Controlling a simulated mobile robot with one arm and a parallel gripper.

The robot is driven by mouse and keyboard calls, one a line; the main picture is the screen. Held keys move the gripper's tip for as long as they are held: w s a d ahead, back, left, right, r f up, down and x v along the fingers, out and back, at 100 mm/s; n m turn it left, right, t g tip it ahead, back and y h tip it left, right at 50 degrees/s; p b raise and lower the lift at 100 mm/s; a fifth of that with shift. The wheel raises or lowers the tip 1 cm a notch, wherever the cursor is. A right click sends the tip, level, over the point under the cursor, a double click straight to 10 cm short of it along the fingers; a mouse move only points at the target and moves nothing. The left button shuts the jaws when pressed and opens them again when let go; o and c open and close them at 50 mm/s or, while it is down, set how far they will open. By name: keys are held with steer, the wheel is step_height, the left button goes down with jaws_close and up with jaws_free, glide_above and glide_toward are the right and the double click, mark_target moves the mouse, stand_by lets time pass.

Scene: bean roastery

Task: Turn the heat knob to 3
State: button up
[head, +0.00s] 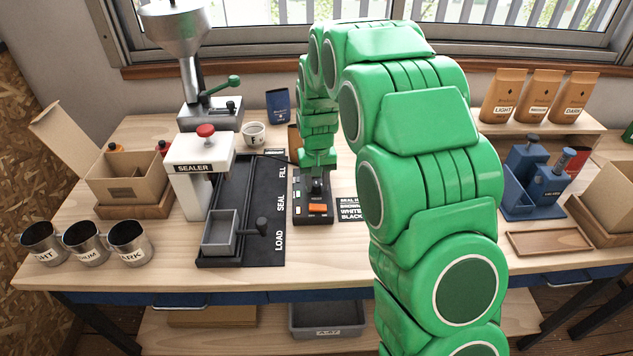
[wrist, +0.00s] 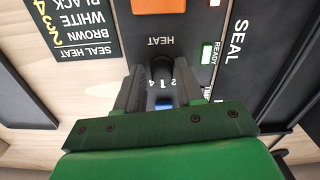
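The heat knob (wrist: 161,68) is a small dark knob below the printed word HEAT on the dark control panel, in the wrist view. Small white marks, among them 2 and 4, show beside it; its exact setting is unclear. My gripper (wrist: 161,78) has its two dark fingers on either side of the knob; I cannot tell whether they press on it. In the head view my gripper (head: 317,184) points down over the control box (head: 313,212), and the knob is hidden there.
An orange button (wrist: 160,5) and a lit READY lamp (wrist: 208,53) sit by the knob. A seal heat card (wrist: 80,25) lies beside the box. The sealer (head: 198,170), its black track (head: 265,205) and a grey tray (head: 220,230) stand to the left.

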mark_target(317, 185)
steer(key=shift+o, duration=1.3)
steer(key=shift+a, duration=0.1)
step_height(317, 185, up, 7)
steer(key=shift+r, duration=0.4)
